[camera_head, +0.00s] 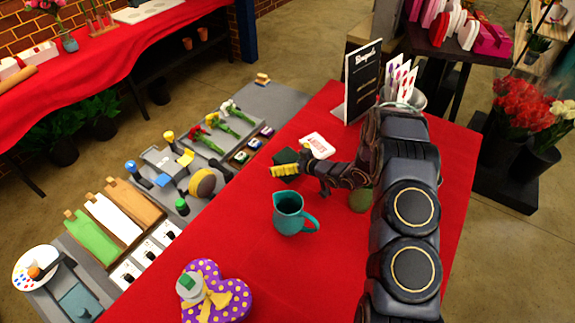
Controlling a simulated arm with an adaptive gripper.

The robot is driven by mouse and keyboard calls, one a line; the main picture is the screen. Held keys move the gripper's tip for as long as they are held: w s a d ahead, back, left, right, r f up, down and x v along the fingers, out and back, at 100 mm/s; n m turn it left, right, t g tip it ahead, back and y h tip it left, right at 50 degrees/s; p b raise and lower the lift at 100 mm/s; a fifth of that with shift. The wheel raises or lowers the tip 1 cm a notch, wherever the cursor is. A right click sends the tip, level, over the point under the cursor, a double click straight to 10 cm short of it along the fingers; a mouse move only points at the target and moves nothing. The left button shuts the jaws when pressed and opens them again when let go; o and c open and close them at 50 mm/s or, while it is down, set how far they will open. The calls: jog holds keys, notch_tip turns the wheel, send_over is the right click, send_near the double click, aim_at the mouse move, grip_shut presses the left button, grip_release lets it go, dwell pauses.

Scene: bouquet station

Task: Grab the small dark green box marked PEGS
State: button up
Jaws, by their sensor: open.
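A small dark green box (283,157) sits on the red tablecloth, left of my gripper; no PEGS marking is readable from here. A ribbed yellow piece (285,171) shows at its near side, and I cannot tell whether it belongs to the box. My gripper (306,164) is dark, reaches in from the right and points left at the box. Its fingers are open close to the box and partly cover it. I cannot tell whether they touch it.
A teal pitcher (289,213) stands just in front of the box. A white card (317,146) lies behind it, and a round green object (361,200) is partly hidden by my arm. A purple dotted heart box (217,291) is at the front. A black sign (362,80) stands at the back.

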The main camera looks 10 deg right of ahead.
jog(key=shift+w, duration=0.1)
jog(key=c, duration=1.1)
jog(key=shift+c, duration=0.3)
jog(key=shift+a+f, duration=0.1)
